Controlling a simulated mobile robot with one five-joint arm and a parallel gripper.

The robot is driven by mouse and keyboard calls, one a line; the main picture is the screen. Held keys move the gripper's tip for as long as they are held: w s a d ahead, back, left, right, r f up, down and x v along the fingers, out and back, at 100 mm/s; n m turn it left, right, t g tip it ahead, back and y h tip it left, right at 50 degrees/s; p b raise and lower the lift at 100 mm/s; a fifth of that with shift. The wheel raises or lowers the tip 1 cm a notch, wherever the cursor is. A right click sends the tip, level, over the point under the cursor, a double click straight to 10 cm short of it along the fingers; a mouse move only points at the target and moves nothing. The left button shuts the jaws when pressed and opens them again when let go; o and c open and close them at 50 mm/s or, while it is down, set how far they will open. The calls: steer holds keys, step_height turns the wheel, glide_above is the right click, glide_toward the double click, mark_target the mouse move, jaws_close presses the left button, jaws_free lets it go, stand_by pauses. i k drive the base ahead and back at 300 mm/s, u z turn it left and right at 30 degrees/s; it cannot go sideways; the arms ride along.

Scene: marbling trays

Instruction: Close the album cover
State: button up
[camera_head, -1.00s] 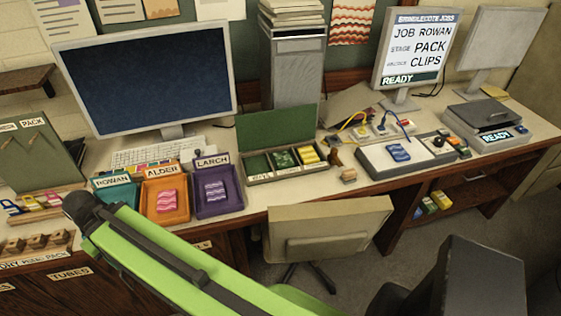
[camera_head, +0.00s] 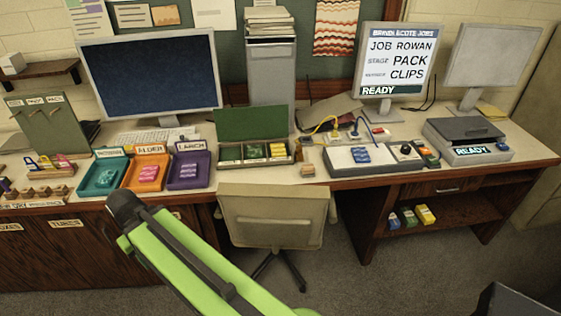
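Nothing in view is clearly marked as an album, so I cannot tell which thing has the album cover. A green-lidded case (camera_head: 250,123) stands open at the middle of the desk, its lid upright at the back. Its compartments hold green and yellow items. A grey-brown folder-like thing (camera_head: 328,110) lies behind the cables and looks slightly raised. My green arm reaches up from the bottom to a dark joint left of the chair. My gripper is not in view.
Teal (camera_head: 89,190), orange (camera_head: 130,186) and purple (camera_head: 174,187) trays sit on the desk (camera_head: 400,178). A chair (camera_head: 272,213) stands before it. The job screen (camera_head: 398,60) reads ROWAN, PACK, CLIPS. A grey machine (camera_head: 466,142) reads READY. Floor is clear right of the chair.

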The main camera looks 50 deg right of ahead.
mark_target(271, 121)
steer(key=z, duration=0.25)
steer(key=i, duration=0.95)
steer(key=u, duration=1.25)
steer(key=k, duration=1.2)
steer(key=z, duration=0.7)
steer(key=i, duration=1)
steer(key=u, duration=0.05)
